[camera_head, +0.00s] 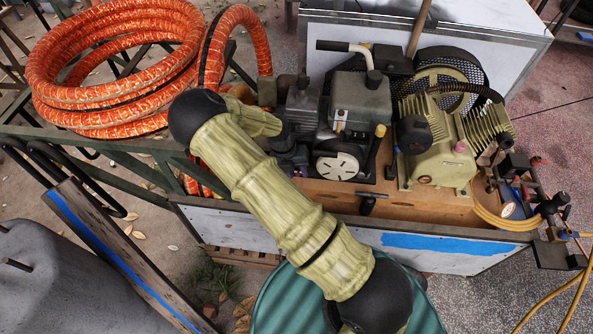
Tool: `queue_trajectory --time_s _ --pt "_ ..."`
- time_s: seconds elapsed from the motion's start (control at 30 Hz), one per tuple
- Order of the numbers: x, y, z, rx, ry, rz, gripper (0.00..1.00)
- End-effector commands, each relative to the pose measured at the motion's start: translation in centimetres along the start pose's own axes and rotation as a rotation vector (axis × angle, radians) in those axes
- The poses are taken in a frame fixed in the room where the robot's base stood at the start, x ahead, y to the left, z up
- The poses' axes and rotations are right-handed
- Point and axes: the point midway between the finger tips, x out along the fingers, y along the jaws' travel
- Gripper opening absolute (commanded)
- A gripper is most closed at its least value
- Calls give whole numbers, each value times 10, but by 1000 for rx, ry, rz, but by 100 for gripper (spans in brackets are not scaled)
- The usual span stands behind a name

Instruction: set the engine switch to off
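The engine (358,108) sits on the cart's wooden deck, with a dark grey box-shaped top and a round pale slotted cover (337,166) low on its front. A small orange-and-white part (340,121) shows on its front face; I cannot tell whether it is the engine switch, or which position the switch is in. My gripper (296,158) seems to be the dark end of my arm, just left of the round cover. Its fingers blend into the dark engine parts, so I cannot tell whether they are open or touching anything.
A tan compressor pump (438,160) with a belt guard (458,72) stands right of the engine. A coiled orange hose (110,70) lies left on the cart frame. Gauges and a yellow hose (500,217) are at the right end. A green drum (275,305) stands in front.

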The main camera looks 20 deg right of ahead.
Motion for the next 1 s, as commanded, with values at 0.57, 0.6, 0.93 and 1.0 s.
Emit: queue_trajectory --time_s 0.57,0.6,0.93,1.0 --pt "0 0 0 5 -7 1 0" --pt "0 0 0 7 -11 1 0" --pt "4 0 -3 34 -108 -2 0" --pt "6 1 -4 43 -138 -2 0"
